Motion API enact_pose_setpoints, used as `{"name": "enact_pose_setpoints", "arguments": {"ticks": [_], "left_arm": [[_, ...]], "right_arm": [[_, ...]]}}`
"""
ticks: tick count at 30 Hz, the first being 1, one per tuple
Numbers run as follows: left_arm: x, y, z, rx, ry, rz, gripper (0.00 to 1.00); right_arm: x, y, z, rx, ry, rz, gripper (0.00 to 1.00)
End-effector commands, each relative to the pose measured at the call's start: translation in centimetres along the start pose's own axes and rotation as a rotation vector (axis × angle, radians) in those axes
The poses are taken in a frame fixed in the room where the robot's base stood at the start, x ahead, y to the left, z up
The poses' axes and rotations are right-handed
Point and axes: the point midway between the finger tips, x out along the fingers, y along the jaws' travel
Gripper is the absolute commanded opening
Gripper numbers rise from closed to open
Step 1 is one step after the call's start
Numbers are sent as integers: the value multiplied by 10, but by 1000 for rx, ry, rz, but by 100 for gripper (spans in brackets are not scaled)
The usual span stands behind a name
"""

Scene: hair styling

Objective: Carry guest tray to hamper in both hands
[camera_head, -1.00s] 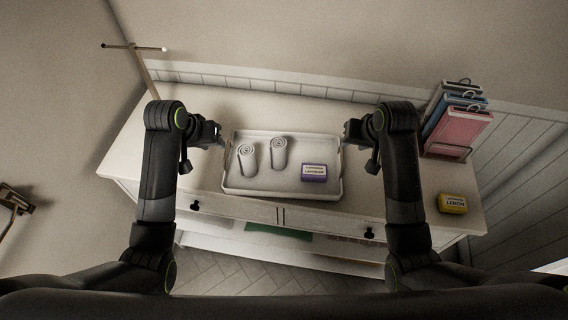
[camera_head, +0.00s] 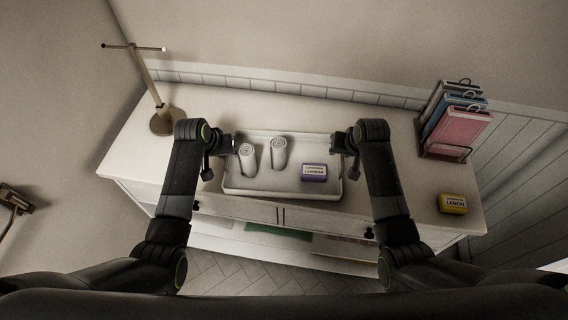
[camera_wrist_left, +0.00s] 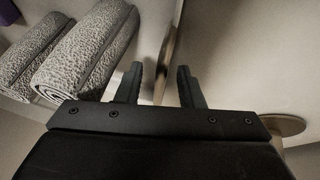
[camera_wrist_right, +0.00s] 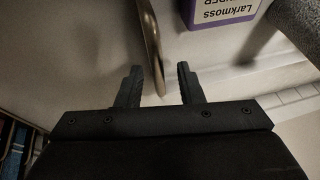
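The white guest tray (camera_head: 270,192) sits on the white cabinet top (camera_head: 135,150), holding two rolled grey towels (camera_head: 279,152) and a purple Larkmoss box (camera_head: 313,172). My left gripper (camera_head: 234,144) is at the tray's left side. In the left wrist view its fingers (camera_wrist_left: 160,82) are open, with the tray's rim (camera_wrist_left: 172,42) between them. My right gripper (camera_head: 342,143) is at the right side. In the right wrist view its fingers (camera_wrist_right: 159,82) are open, with the rim (camera_wrist_right: 153,42) between them. I see no hamper.
A brass T-shaped stand (camera_head: 165,121) is at the back left of the top. A rack with coloured folders (camera_head: 457,133) stands at the back right. A yellow Lemon box (camera_head: 452,204) lies near the right front edge. A wall runs behind.

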Motion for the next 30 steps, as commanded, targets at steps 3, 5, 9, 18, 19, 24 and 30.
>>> {"name": "enact_pose_setpoints", "arguments": {"ticks": [3,5,9,18,19,24,30], "left_arm": [[0,0,0,0,0,0,33],[0,0,0,0,0,0,25],[0,0,0,0,0,1,7],[0,0,0,0,0,0,0],[0,0,0,0,0,0,0],[-2,0,-1,0,1,1,0],[-8,2,-4,0,2,1,0]], "right_arm": [[0,0,0,0,0,0,33],[0,0,0,0,0,0,25],[0,0,0,0,-1,0,6],[0,0,0,1,-1,0,0],[0,0,0,1,-1,0,0],[-1,0,-1,0,1,-1,0],[-8,-2,-4,0,1,-1,0]]}}
